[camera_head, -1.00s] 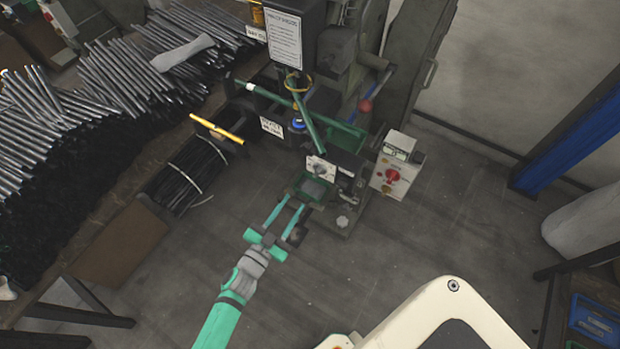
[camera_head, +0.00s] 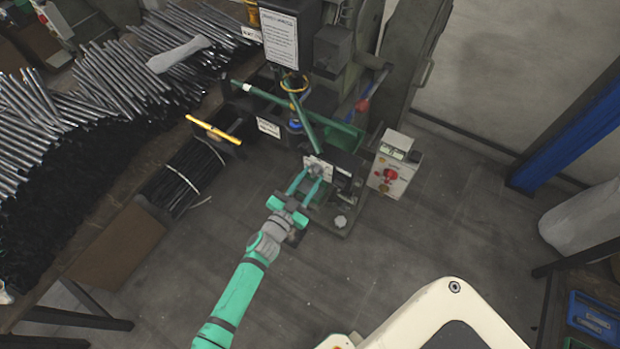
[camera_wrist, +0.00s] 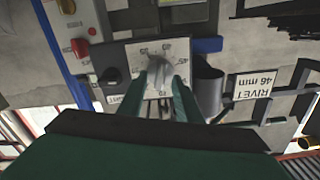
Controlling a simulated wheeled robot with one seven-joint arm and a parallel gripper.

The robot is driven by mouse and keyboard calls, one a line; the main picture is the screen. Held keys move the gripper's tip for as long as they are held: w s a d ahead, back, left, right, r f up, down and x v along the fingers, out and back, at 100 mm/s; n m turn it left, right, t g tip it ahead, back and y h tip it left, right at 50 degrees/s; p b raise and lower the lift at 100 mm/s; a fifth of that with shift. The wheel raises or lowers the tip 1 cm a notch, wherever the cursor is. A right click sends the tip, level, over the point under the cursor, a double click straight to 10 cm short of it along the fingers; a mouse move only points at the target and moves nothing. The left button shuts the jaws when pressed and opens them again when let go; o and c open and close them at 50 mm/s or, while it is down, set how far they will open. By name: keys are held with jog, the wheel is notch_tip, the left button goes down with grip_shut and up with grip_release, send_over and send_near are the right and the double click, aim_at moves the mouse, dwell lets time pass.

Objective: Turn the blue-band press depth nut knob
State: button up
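The press with a blue band (camera_head: 296,125) stands at the upper middle of the head view. On its front is a pale dial plate with a grey knob (camera_head: 318,168). In the wrist view the knob (camera_wrist: 160,74) sits at the centre of a white numbered dial plate (camera_wrist: 140,52). My gripper (camera_head: 309,180) has its two teal fingers apart, pointing at the dial. In the wrist view my gripper (camera_wrist: 166,82) has one fingertip on each side of the knob's lower part. I cannot tell whether they touch it. The fingers partly cover the dial's lower edge.
A control box with a red knob (camera_head: 389,175) stands just right of the press. A yellow-handled lever (camera_head: 214,129) and a bench piled with metal rods (camera_head: 100,95) are on the left. A green bar (camera_head: 303,110) crosses above the dial. The floor in front is clear.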

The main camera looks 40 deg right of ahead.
jog(key=shift+d, duration=0.1)
grip_shut()
jog(key=shift+m, duration=0.3)
jog(key=shift+s+m, duration=0.15)
jog(key=shift+m, duration=2.65)
jog(key=shift+f, duration=0.1)
grip_release()
